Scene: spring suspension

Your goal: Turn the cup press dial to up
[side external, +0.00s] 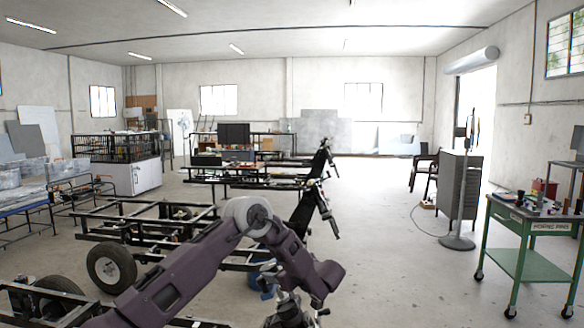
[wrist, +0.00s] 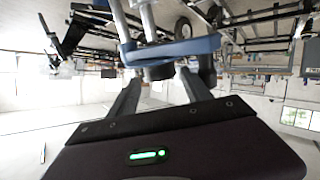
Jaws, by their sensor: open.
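In the wrist view, which looks upside down, my gripper (wrist: 160,77) has its two grey fingers spread apart. A blue plate (wrist: 196,45) with two metal columns (wrist: 148,20) crosses just beyond the fingertips. A short grey metal cylinder (wrist: 158,72) shows between the fingers by the plate; I cannot tell whether they touch it. I cannot clearly pick out a dial or its setting. In the side view, blue parts (side external: 267,283) show low behind my arm, which hides much of that spot. My gripper is not clear there.
Black frames with wheels (side external: 111,269) stand to the left of my arm. A dark upright frame (side external: 312,190) rises just behind it. A green cart (side external: 530,225) with small parts on top stands at the right. The floor between my arm and the cart is clear.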

